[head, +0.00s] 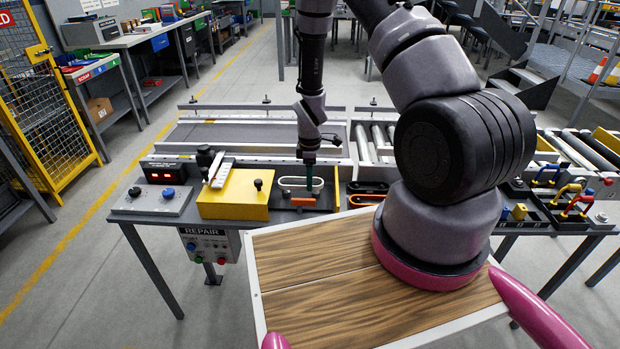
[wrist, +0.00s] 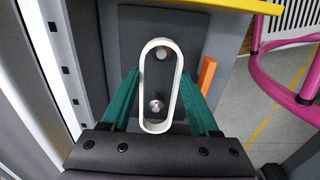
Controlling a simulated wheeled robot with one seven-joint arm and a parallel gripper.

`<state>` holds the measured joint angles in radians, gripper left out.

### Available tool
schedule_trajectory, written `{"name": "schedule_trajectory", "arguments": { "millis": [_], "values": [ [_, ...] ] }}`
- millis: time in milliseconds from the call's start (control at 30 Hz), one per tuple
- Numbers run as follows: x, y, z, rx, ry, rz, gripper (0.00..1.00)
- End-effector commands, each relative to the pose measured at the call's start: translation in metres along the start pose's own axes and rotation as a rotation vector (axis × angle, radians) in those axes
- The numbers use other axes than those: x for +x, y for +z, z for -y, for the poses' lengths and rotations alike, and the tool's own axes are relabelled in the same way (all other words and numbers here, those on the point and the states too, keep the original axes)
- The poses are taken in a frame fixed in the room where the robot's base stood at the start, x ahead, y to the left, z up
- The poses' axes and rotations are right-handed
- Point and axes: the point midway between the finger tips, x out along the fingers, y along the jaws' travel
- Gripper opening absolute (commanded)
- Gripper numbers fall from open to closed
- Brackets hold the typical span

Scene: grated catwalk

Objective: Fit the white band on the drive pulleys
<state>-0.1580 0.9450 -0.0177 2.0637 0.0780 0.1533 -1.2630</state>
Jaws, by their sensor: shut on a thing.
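The white band (head: 289,182) is a long oval loop at the middle of the bench in the head view. It also shows in the wrist view (wrist: 143,85). My gripper (head: 308,190) is shut on it, with its green fingers (wrist: 161,90) against the two long sides. Two round metal ends, which look like the drive pulleys, show inside the loop, one far (wrist: 162,55) and one near (wrist: 156,105). They stand on a dark plate (wrist: 195,30). I cannot tell whether the band sits around them or above them.
An orange piece (head: 303,201) lies close in front of the band. A yellow block (head: 228,203) with a white-topped part and a black knob stands to the left. Black oval pieces (head: 367,187) lie to the right. A roller conveyor (head: 377,145) runs behind.

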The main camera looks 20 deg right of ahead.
Motion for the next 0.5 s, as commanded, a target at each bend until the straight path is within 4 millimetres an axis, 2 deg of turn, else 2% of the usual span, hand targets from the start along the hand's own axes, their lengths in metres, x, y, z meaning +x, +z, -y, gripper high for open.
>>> {"name": "schedule_trajectory", "arguments": {
  "millis": [500],
  "values": [
    [0.021, 0.0, 0.0, -0.001, 0.0, 0.0, 0.08]
  ]
}}
